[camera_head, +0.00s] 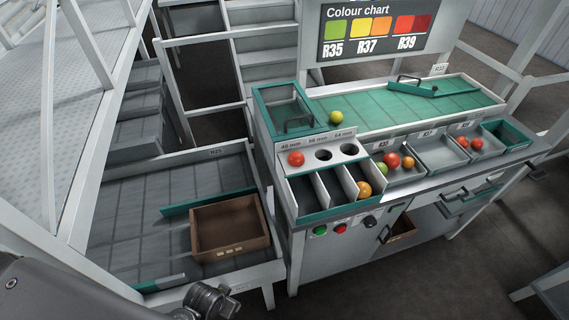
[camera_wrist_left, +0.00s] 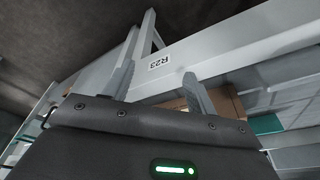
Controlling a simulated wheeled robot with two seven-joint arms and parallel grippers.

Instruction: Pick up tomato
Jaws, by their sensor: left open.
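A yellow-green tomato (camera_head: 336,117) lies on the near left end of the green sorting belt. A red tomato (camera_head: 296,159) sits at the leftmost gauge hole, marked 46 mm. An orange tomato (camera_head: 364,189) is in the right-hand compartment below the holes. More red tomatoes (camera_head: 477,143) lie in a bin further right. My left gripper (camera_wrist_left: 160,86) is open with nothing between its fingers, facing a grey beam, away from the tomatoes. My right gripper is out of view.
A brown crate (camera_head: 231,250) stands on the grey roller conveyor (camera_head: 150,207) at left. A green-rimmed tray (camera_head: 284,111) sits at the belt's left end. A colour chart (camera_head: 374,34) stands behind the belt. A metal railing (camera_head: 62,140) rises at left.

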